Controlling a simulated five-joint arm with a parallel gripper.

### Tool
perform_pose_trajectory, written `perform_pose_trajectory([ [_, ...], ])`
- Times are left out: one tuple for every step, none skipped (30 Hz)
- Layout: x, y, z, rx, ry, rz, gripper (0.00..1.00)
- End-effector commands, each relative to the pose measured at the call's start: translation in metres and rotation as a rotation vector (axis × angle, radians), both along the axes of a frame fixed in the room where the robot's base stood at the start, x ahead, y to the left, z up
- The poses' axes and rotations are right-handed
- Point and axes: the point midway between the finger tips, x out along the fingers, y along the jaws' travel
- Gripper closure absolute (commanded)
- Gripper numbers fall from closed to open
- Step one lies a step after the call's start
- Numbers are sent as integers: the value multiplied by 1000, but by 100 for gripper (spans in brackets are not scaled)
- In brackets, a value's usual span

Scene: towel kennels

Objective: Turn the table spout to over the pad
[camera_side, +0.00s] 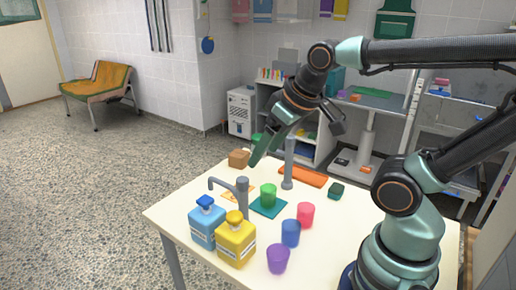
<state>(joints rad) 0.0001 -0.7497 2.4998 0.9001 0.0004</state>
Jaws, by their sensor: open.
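A grey table spout (242,198) stands at the table's front left, behind two bottles, its arm pointing left in the picture. A second grey upright post (288,168) stands farther back; its top is near my gripper. A teal square pad (262,212) lies right of the spout with a green cup (268,195) on it. An orange patterned pad (233,189) lies partly behind the spout. Which pad is meant, I cannot tell. My gripper (296,146) is open and empty, above the table's back part; contact with the post cannot be made out.
A blue bottle (207,225) and a yellow bottle (236,243) stand close in front of the spout. Red (305,214), blue (290,233) and purple (278,259) cups stand to the right. A brown block (239,158), orange towel (303,176) and dark green item (336,190) lie farther back.

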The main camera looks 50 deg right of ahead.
Motion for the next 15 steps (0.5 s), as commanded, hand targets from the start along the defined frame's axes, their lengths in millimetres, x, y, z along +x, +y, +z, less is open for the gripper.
perform_pose_trajectory([
  [1, 0, 0, 2, 3, -4, 31],
  [1, 0, 1, 6, 8, -11, 31],
  [3, -1, 2, 12, 19, -24, 31],
  [4, -1, 3, 19, 31, -41, 31],
  [6, -1, 4, 29, 45, -60, 31],
  [10, -2, 6, 43, 69, -93, 31],
  [13, -2, 8, 55, 89, -122, 31],
  [16, -3, 9, 69, 113, -156, 31],
  [22, -4, 11, 86, 146, -206, 31],
  [26, -5, 12, 100, 171, -245, 31],
  [30, -5, 13, 113, 198, -285, 31],
  [36, -6, 15, 128, 230, -339, 31],
  [40, -7, 15, 138, 256, -379, 31],
  [45, -8, 15, 147, 280, -419, 31],
  [50, -9, 15, 159, 309, -472, 31],
])
